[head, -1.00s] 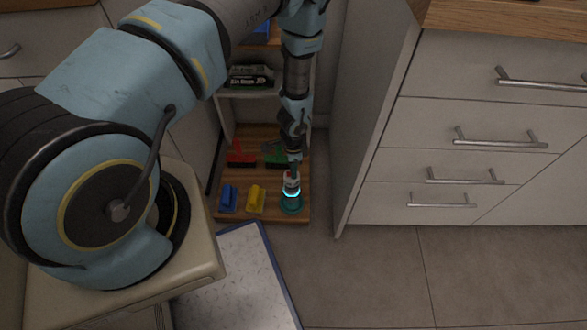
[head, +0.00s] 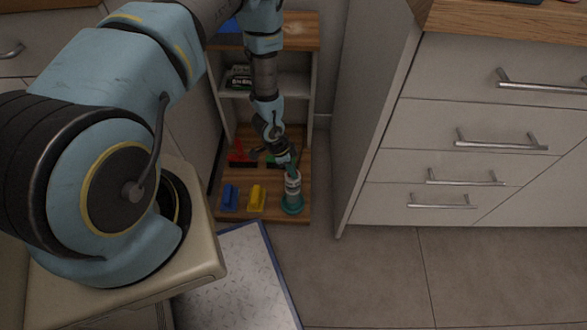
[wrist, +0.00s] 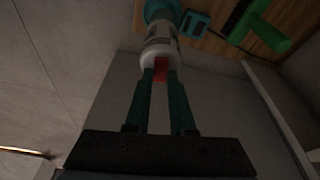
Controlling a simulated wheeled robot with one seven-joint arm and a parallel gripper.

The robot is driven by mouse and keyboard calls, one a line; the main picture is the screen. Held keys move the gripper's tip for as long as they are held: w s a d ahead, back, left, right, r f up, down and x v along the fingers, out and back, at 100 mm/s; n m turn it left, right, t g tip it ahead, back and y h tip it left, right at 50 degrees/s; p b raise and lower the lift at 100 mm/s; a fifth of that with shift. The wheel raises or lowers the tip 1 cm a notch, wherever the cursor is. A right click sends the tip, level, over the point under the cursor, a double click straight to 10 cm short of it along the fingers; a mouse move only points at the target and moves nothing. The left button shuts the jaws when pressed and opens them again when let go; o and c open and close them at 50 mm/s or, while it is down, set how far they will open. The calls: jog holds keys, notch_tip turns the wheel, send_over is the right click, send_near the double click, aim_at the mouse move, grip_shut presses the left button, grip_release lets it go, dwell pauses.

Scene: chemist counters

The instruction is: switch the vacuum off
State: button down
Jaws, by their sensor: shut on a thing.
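The vacuum (head: 292,186) is a small upright white cylinder on a teal round base, at the right front of the low wooden shelf board. No glow shows on it now. In the wrist view its white body (wrist: 160,46) and a red part (wrist: 161,70) lie at the fingertips. My gripper (head: 288,166) is at the vacuum's top end, coming down at a tilt. In the wrist view my gripper (wrist: 161,80) has its two teal fingers on either side of the red part, shut on the vacuum. The exact contact is dark and hard to see.
A blue item (head: 229,197) and a yellow item (head: 256,198) lie left of the vacuum on the shelf board (head: 238,216). Red (head: 240,155) and green (wrist: 262,32) tools lie behind. A drawer cabinet (head: 375,190) stands close on the right. Floor in front is open.

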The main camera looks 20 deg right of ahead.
dwell(0.3)
jog(key=c, duration=0.8)
grip_release()
jog(key=shift+o, duration=0.2)
jog(key=shift+r, duration=0.1)
jog(key=p+v, duration=0.1)
jog(key=v, duration=0.9)
jog(key=shift+a+r, duration=0.2)
jog(key=shift+r, duration=0.05)
